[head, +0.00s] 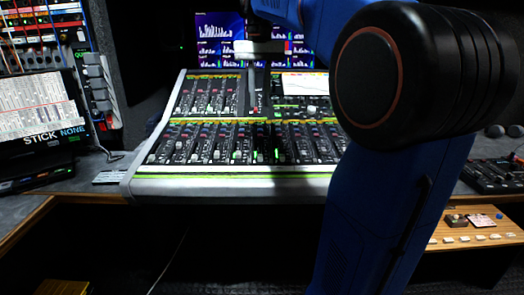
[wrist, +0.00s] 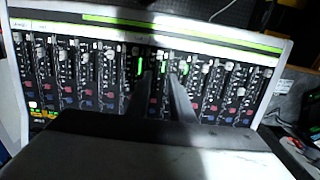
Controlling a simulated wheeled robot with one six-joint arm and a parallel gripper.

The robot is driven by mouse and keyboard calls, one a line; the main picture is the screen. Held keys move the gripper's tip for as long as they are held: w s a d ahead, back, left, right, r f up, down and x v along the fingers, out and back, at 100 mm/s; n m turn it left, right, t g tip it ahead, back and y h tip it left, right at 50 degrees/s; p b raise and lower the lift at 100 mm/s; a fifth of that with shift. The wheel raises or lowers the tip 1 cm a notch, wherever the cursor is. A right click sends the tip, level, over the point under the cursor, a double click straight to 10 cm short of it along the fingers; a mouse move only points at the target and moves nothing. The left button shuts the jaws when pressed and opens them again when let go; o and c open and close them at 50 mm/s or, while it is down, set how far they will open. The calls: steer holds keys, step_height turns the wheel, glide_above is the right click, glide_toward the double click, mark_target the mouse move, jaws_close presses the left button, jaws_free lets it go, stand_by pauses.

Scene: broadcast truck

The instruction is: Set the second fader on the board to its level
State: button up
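The mixing board (head: 230,184) stands in front of me, with a long row of faders along its lower half and another bank above at left. It fills most of the wrist view (wrist: 200,38), turned round, its green-edged front at the top. Several fader caps are pale and some are lit green. I cannot tell for sure which fader is the second. My gripper (wrist: 162,70) points at the board near the middle of the row, its two dark fingers a little apart with nothing seen between them. In the head view its fingers (head: 253,108) hang over the board's upper middle.
A screen with blue graphs (head: 215,40) stands behind the board. A wooden panel with buttons (head: 465,237) is at lower right. My blue arm hides the board's right side.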

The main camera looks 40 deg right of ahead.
mark_target(260, 155)
step_height(260, 155, down, 17)
steer(key=shift+f, duration=0.2)
stand_by(0.5)
jaws_close()
